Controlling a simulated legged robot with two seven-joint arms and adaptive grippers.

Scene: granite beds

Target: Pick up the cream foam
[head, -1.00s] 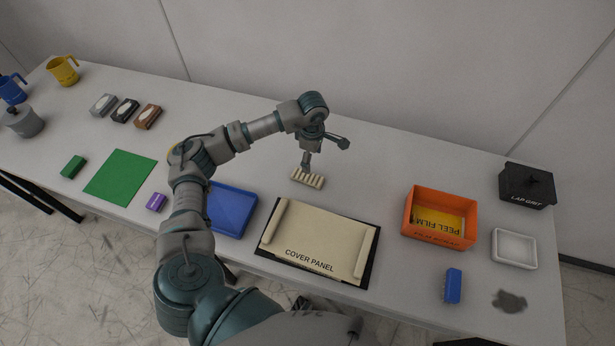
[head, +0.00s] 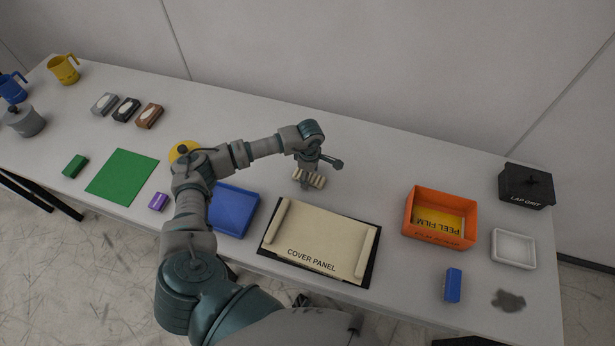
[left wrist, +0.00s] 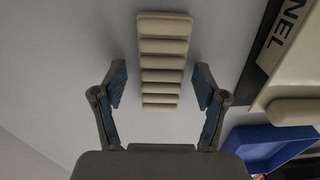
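The cream foam (head: 316,181) is a ribbed block lying on the table behind the cover panel. It also shows in the left wrist view (left wrist: 163,62), with its ribs running across. My left gripper (head: 306,181) is directly over the foam, pointing down, and covers part of it in the head view. In the left wrist view my left gripper (left wrist: 161,86) is open, with one finger on each side of the foam's near end. A gap shows between the foam and each finger. My right gripper is not in view.
The cover panel (head: 316,234) lies in front of the foam, with a blue tray (head: 231,210) left of it. An orange box (head: 440,218) stands to the right, with a white tray (head: 514,249) and a black box (head: 526,186) beyond. The table behind the foam is clear.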

